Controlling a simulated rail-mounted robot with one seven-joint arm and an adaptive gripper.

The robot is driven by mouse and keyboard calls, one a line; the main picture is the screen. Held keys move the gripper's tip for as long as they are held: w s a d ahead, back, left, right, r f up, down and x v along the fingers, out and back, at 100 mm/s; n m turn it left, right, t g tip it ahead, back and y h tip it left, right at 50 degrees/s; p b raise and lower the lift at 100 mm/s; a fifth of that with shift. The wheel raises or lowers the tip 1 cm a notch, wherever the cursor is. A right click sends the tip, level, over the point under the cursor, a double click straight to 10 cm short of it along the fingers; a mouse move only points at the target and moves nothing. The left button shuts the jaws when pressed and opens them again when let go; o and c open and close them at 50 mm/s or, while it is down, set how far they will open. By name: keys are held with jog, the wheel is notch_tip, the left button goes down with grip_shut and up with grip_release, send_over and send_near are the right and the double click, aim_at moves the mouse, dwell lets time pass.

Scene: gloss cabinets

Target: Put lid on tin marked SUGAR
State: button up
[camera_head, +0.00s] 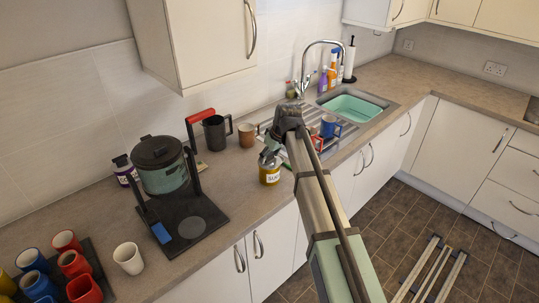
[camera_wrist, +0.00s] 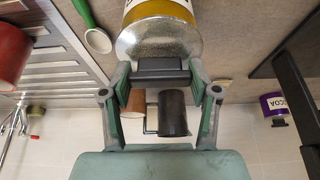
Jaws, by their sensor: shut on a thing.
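The yellow tin (camera_head: 269,176) stands on the counter near its front edge, with a white label partly readable as "SU". In the wrist view the tin's yellow side (camera_wrist: 160,13) shows at the top. A silver lid (camera_wrist: 158,42) with a dark bar handle lies at the tin's top end. My gripper (camera_head: 268,157) is right above the tin. In the wrist view my gripper (camera_wrist: 160,72) has its two fingers on either side of the dark handle, shut on it. The lid looks in line with the tin; whether it is fully seated I cannot tell.
A dark mug (camera_head: 216,134) and a brown mug (camera_head: 247,134) stand behind the tin. A coffee maker (camera_head: 162,168) is to the left. The drainer holds red and blue mugs (camera_head: 330,126).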

jog(key=shift+f, duration=0.25)
jog(key=o, duration=1.2)
jog(key=shift+o, duration=0.2)
jog(key=v, duration=1.2)
jog(key=shift+w+r, duration=0.1)
